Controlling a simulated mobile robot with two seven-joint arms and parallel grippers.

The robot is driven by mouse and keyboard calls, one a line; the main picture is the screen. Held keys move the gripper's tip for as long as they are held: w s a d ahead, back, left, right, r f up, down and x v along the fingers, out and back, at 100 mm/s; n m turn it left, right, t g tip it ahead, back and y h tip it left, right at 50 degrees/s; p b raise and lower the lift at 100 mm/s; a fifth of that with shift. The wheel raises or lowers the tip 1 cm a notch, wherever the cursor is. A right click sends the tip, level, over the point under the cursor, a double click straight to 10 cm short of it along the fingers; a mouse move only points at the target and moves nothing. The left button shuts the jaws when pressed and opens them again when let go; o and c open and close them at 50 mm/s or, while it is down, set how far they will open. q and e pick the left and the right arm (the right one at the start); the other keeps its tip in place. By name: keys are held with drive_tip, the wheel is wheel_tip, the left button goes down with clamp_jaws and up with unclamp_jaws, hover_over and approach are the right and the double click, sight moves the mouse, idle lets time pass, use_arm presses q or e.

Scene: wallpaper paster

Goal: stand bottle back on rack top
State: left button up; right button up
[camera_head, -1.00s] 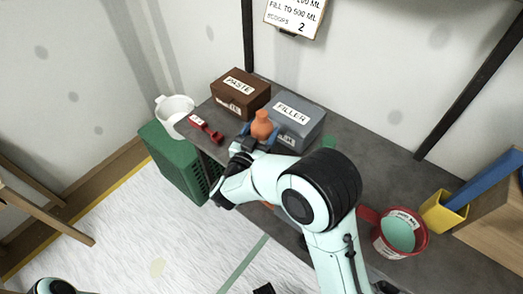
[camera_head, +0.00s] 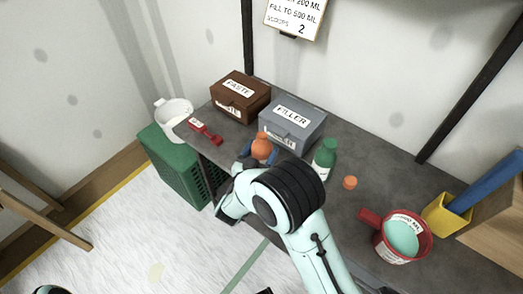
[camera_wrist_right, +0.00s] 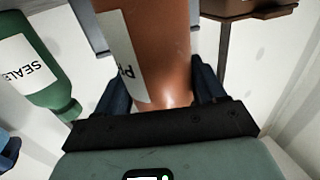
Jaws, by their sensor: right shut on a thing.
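An orange bottle (camera_head: 262,147) is gripped near the front edge of the grey rack top (camera_head: 365,158), in front of the filler box. My right gripper (camera_head: 259,156) is shut on it, with dark blue fingers on either side. The right wrist view shows the orange bottle (camera_wrist_right: 150,45) between the fingers (camera_wrist_right: 160,95), with a white label partly in sight. The bottle's base is hidden in the head view, so I cannot tell whether it touches the top. My left gripper is not in view.
A grey filler box (camera_head: 292,123) and brown paste box (camera_head: 240,96) stand behind. A green sealer bottle (camera_head: 324,158), orange cap (camera_head: 349,182) and red pot (camera_head: 400,238) are to the right. A red tool (camera_head: 205,131) and white bucket (camera_head: 174,114) are left; a green crate (camera_head: 172,165) stands below.

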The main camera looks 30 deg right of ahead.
drive_tip(key=o, duration=1.5)
drive_tip(key=shift+r, duration=0.1)
drive_tip(key=shift+s+a, duration=0.15)
drive_tip(key=shift+a, duration=0.1)
drive_tip(key=v, duration=1.1)
drive_tip(key=shift+s+a, duration=0.2)
